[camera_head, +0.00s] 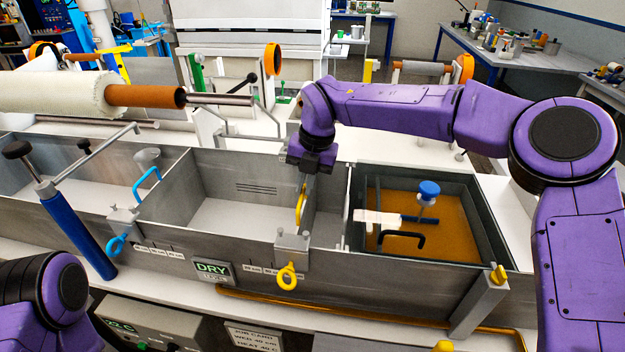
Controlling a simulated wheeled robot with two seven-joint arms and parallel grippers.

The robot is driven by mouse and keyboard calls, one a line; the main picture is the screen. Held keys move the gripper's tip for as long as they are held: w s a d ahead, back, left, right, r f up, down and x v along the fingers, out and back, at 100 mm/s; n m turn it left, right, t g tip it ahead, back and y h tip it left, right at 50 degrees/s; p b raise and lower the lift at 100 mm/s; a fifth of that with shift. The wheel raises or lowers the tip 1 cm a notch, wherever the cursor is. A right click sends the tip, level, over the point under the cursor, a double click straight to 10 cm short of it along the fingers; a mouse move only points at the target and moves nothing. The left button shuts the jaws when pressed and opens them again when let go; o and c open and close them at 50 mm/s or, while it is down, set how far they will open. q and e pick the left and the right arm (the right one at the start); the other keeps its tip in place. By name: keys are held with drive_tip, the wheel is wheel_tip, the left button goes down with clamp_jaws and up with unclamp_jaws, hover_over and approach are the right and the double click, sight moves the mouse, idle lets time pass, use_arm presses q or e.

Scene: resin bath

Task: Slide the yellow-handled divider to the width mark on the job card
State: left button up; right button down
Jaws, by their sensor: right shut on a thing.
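The yellow-handled divider stands upright across the long metal bath (190,248), and its yellow handle (300,205) faces left. My right gripper (305,178) reaches down from above and is shut on the divider at the handle; its fingertips are partly hidden. A grey clamp with a yellow ring (287,277) sits at the front wall below the handle. Small scale labels (262,271) lie beside it, partly covered and too small to read surely. The job card (253,337) at the bottom seems to read web 40 cm, heat 40 C. My left gripper is out of view.
A blue handle (147,183) and blue ring (117,244) mark another divider to the left. An amber resin tank (427,225) with a black handle stands right of the divider. A DRY sign (212,270) is on the front wall. A fabric roll (55,93) hangs over the left.

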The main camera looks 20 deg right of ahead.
drive_tip(key=shift+d, duration=0.15)
drive_tip(key=c, duration=1.4)
unclamp_jaws()
drive_tip(key=shift+o, duration=1)
drive_tip(key=shift+d, duration=0.15)
wheel_tip(320, 180, up, 10)
drive_tip(key=d+b, duration=0.1)
drive_tip(key=d, duration=0.1)
drive_tip(key=shift+s+r+b, duration=0.2)
drive_tip(key=shift+s+b, duration=0.15)
drive_tip(key=shift+s, duration=0.05)
